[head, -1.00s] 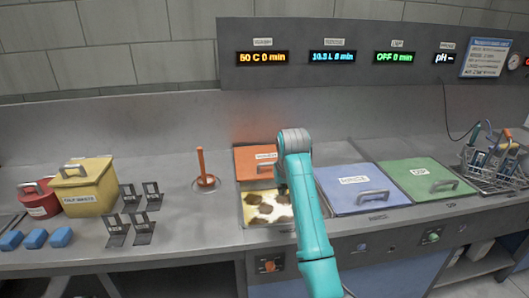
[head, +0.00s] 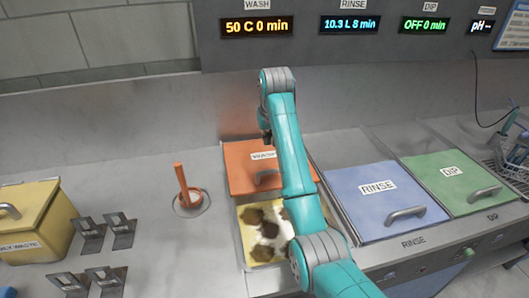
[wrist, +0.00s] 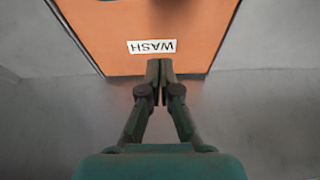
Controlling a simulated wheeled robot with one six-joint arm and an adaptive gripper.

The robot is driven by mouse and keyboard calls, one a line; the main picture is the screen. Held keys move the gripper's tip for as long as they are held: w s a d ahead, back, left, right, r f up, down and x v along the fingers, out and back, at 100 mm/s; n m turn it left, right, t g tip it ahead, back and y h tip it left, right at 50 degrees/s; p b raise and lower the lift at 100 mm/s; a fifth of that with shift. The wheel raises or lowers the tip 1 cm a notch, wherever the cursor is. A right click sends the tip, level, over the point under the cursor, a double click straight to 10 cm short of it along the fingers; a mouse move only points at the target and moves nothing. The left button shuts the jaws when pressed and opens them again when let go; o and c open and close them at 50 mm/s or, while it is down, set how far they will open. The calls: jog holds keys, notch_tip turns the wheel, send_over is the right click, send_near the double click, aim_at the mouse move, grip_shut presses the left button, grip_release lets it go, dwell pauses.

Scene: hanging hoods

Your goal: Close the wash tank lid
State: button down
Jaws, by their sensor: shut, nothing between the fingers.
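The orange wash lid (head: 240,178), labelled WASH, lies behind the open front part of the wash tank, its handle (head: 268,177) near its front edge. The tank opening (head: 262,240) shows yellowish liquid with brown and white patches. In the wrist view the lid (wrist: 150,22) is at the top with its label upside down. My gripper (wrist: 160,75) is shut and empty, its fingertips at the lid's far edge; contact cannot be told. In the head view my gripper (head: 265,132) is small and dark, partly hidden by my arm, above the back of the lid.
The blue rinse lid (head: 365,210) and green dip lid (head: 450,170) lie flat to the right. An orange upright post (head: 182,185) stands left of the tank. A yellow waste box (head: 30,225) and dark racks (head: 105,235) are further left. The display panel wall rises behind.

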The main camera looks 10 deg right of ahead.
send_over(268, 178)
jog(key=w, duration=0.4)
notch_tip(268, 178, down, 9)
jog(key=shift+a+f, duration=0.1)
jog(key=shift+f, duration=0.05)
jog(key=shift+s+f, duration=0.15)
jog(key=shift+s, duration=0.1)
jog(key=shift+s+f, duration=0.15)
jog(key=shift+s, duration=0.75)
jog(key=shift+s+f, duration=0.1)
jog(key=shift+s, duration=0.75)
